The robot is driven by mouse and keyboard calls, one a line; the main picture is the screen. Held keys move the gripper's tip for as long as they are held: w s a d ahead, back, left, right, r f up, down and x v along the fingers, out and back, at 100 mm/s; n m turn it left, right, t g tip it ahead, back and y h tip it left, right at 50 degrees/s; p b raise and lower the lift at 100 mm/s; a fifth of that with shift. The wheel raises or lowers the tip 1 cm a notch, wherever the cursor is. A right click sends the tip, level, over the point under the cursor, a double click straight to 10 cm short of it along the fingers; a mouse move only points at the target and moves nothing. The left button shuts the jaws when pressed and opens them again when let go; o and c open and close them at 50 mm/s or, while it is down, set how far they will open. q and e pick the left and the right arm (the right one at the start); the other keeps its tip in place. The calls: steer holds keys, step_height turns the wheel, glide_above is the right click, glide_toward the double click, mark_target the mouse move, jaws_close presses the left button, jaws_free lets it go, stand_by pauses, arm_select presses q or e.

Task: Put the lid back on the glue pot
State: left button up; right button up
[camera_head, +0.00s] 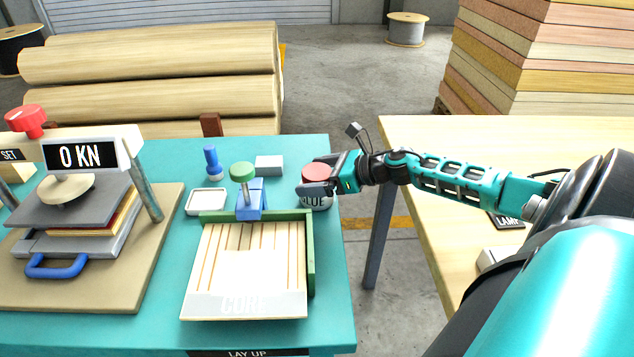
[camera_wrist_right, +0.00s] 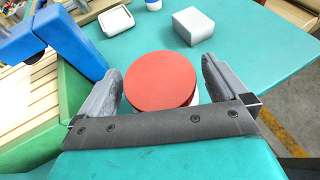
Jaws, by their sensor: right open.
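The glue pot (camera_head: 316,202) is a pale can with a dark "GLUE" label near the right edge of the teal table. The red lid (camera_head: 316,172) is on top of the pot; the head view does not show if it is fully seated. In the right wrist view the round red lid (camera_wrist_right: 160,79) lies between the two fingers and mostly hides the pot. My right gripper (camera_head: 318,184) is open around the lid, with a small gap to the fingers in the wrist view (camera_wrist_right: 163,85). My left gripper is not in view.
A green-edged tray with wooden strips (camera_head: 312,260) and a blue clamp (camera_head: 249,203) stand left of the pot. A press (camera_head: 70,215) fills the left side.

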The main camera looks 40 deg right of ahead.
steer(key=shift+c, duration=1.4)
steer(key=c, duration=1.1)
steer(key=shift+o, duration=0.2)
steer(key=shift+r, duration=0.15)
step_height(320, 180, up, 20)
steer(key=p, duration=0.4)
